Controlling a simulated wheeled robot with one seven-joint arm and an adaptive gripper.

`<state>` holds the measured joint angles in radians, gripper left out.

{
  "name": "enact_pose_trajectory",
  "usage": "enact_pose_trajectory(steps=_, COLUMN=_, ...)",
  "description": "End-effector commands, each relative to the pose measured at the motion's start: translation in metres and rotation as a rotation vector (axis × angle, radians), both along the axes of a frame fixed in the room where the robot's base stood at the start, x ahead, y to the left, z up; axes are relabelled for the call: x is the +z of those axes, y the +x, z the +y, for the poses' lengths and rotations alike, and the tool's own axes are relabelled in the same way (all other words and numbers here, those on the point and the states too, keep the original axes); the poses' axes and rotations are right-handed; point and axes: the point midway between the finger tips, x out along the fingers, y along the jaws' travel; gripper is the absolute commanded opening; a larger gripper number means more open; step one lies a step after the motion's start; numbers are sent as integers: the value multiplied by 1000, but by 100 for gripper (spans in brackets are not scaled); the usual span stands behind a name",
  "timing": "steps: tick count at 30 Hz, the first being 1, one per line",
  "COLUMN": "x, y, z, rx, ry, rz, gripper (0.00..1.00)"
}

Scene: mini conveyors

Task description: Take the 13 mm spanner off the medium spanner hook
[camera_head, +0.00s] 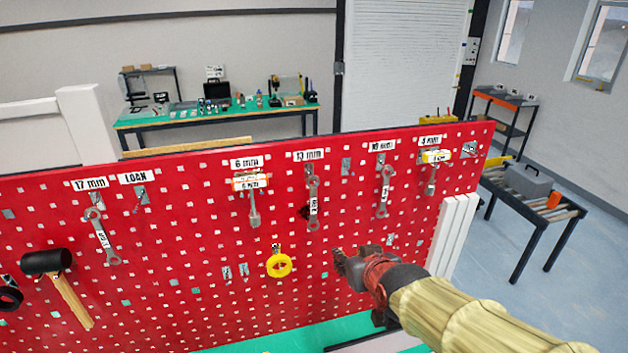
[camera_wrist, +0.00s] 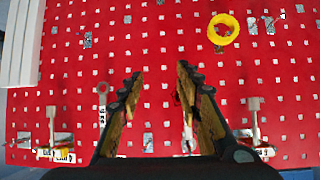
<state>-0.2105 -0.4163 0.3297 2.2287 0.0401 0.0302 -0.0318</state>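The 13 mm spanner (camera_head: 313,190) hangs upright on the red pegboard under a "13 mm" label (camera_head: 309,155). In the wrist view, which is upside down, this spanner (camera_wrist: 187,136) shows partly, close to the right finger, which hides some of it. My gripper (camera_head: 343,263) is in front of the board, below and to the right of the spanner. In the wrist view my gripper (camera_wrist: 160,75) is open, with nothing between its fingers. The hook itself is too small to make out clearly.
A 10 mm spanner (camera_head: 384,190) hangs to the right and a 6 mm tool (camera_head: 253,205) to the left. A yellow ring (camera_head: 279,265) hangs below. A 17 mm spanner (camera_head: 101,235) and a mallet (camera_head: 58,280) are farther left. The board around my gripper is mostly bare.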

Motion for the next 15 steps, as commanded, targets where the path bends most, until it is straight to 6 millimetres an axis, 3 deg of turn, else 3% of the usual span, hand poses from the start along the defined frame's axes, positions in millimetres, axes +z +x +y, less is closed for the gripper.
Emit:
enact_pose_trajectory(steps=1, x=21, y=12, z=11, rx=13, ry=4, rz=-23, gripper=35)
enact_pose_trajectory(steps=6, x=54, y=46, z=41, rx=49, ry=24, rz=-120, gripper=35)
enact_pose_trajectory(steps=15, x=74, y=70, z=65, rx=73, ry=42, rz=-201, gripper=35)
